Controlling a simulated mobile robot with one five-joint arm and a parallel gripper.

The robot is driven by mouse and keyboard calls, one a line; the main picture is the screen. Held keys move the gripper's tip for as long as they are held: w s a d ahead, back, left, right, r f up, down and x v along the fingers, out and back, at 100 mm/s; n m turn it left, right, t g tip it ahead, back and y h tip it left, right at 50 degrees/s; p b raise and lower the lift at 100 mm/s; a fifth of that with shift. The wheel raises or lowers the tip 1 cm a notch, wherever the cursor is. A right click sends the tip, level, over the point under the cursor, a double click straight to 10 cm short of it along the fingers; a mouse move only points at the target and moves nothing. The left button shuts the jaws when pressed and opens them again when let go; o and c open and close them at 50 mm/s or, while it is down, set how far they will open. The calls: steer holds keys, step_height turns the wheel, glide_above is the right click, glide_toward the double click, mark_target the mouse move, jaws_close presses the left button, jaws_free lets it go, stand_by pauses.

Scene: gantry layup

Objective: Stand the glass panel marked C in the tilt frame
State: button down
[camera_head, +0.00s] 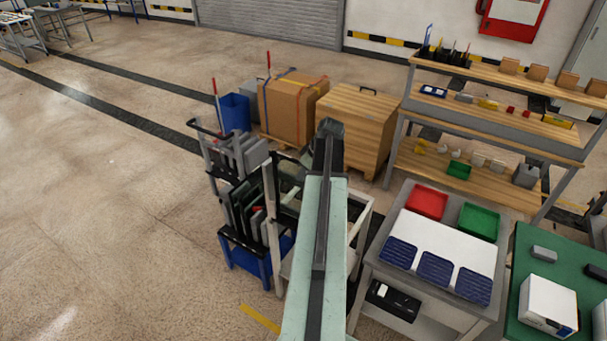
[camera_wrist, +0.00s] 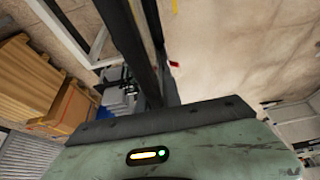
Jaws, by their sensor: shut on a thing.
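My gripper (camera_wrist: 150,100) shows in the wrist view as a green housing with a dark bar and dark fingers reaching upward. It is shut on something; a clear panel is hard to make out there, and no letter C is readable. In the head view my arm hides the gripper and most of what it holds. A pale greenish sheet-like thing (camera_head: 290,188) shows just left of my arm. A white-posted frame (camera_head: 270,222), which may be the tilt frame, stands beside it, partly hidden by my arm. Whether the two touch cannot be told.
A blue-based rack (camera_head: 258,262) with upright dark panels stands left of the white posts. A cardboard box (camera_head: 288,108) and wooden crate (camera_head: 357,125) stand behind. A bench with red tray (camera_head: 427,202) and green tray (camera_head: 479,221) is at right. Floor at left is clear.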

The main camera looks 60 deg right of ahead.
steer(key=c, duration=1.7)
jaws_free()
steer(key=shift+f, duration=0.15)
steer(key=shift+o, duration=1.2)
steer(key=shift+w+d+f, duration=0.1)
steer(key=shift+w, duration=0.15)
steer(key=p+v, duration=0.7)
steer(key=v, duration=0.1)
steer(key=shift+s, duration=0.1)
